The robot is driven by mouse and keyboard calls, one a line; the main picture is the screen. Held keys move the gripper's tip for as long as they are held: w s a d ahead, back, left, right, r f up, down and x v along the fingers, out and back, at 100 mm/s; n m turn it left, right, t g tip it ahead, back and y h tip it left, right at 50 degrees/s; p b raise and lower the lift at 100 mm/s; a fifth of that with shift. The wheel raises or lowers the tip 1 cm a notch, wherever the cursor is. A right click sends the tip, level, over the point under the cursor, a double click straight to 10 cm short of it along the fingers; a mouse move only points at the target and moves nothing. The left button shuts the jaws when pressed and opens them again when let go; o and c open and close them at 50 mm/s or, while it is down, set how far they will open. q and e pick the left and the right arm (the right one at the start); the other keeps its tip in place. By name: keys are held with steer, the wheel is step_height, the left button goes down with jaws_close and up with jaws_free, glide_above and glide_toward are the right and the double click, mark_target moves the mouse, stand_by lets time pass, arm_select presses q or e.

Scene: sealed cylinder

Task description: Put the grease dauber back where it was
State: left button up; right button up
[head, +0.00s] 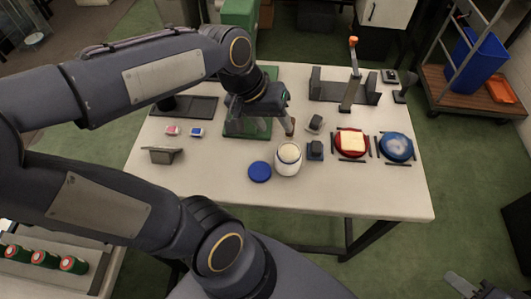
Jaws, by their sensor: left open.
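My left gripper (262,122) is open over the green mat (233,132) at the back middle of the table. A slim tool with a brownish tip (290,127) stands beside it on the right and may be the grease dauber. My arm and gripper hide part of this area, so I cannot tell whether the tool touches the fingers. A white jar (289,166) with pale contents stands open in front, its blue lid (259,171) lying to its left. Part of my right gripper (470,287) shows at the lower right corner, away from the table.
An orange-topped post (351,80) stands by a dark bracket (325,91). Small dark blocks (315,123) (316,149) lie near the jar. The table's front right (380,195) is clear.

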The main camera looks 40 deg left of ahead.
arm_select(q)
steer(key=s+d+f+m+t, duration=0.1)
steer(key=s+d+m+t, duration=0.1)
steer(key=s, duration=0.5)
steer(key=shift+s+d+f+h, duration=0.35)
steer(key=shift+d+f+h, duration=0.05)
steer(key=shift+d, duration=0.45)
